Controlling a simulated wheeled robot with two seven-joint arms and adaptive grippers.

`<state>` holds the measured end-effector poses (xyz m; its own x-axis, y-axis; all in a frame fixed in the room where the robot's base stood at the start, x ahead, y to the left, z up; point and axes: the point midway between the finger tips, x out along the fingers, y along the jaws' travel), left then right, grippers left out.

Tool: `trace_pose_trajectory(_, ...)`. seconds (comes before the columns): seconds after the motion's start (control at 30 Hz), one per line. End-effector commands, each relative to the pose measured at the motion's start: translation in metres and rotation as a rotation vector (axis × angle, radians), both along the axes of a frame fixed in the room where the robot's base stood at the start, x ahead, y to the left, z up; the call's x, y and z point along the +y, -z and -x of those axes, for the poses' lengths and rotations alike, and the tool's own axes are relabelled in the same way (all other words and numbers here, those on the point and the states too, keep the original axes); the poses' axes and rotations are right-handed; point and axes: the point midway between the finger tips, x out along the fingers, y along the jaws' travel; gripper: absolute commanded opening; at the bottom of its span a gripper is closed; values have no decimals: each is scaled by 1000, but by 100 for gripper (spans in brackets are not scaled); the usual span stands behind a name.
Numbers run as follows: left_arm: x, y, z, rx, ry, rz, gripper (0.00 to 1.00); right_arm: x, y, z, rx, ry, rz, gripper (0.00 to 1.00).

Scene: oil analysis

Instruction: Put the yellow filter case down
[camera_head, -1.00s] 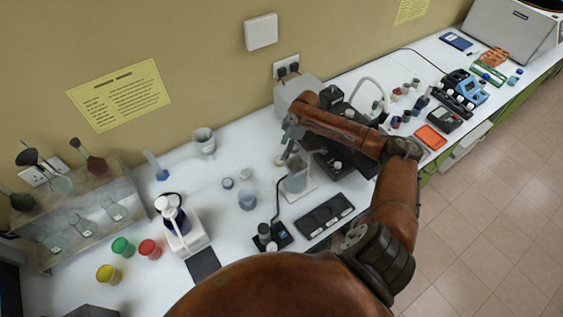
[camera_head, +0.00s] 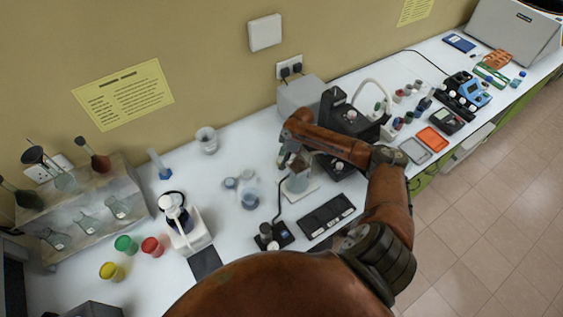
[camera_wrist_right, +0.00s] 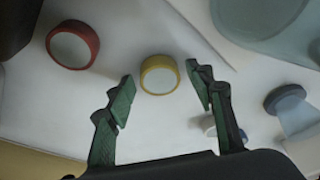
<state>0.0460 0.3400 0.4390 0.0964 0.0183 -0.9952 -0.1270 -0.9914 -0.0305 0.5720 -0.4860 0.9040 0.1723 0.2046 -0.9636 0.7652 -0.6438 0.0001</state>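The yellow filter case (camera_wrist_right: 159,75) is a small round case with a yellow rim and a pale middle. It rests on the white surface in the right wrist view. My right gripper (camera_wrist_right: 160,80) is open, with one finger on either side of the case and a narrow gap at each side. I cannot tell how far the fingertips are above the surface. My left gripper is not in view.
A red-rimmed case (camera_wrist_right: 72,45) lies left of the yellow one in the wrist view. A stoppered glass vessel (camera_wrist_right: 291,106) is at the right there.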

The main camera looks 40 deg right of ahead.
Motion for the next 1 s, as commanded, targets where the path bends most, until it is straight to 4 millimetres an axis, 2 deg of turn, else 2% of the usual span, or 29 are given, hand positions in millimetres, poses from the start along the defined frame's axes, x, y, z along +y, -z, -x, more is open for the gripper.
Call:
trace_pose_trajectory(0.07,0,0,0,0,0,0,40,0,0,0,0,0,0,42)
trace_pose_trajectory(0.47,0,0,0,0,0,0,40,0,0,0,0,0,0,14)
trace_pose_trajectory(0.67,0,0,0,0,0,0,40,0,-2,0,0,0,0,14)
trace_pose_trajectory(0.83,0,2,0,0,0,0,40,-1,-20,-1,-3,0,1,14)
trace_pose_trajectory(1.0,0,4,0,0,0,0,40,-1,-54,0,-3,-1,2,14)
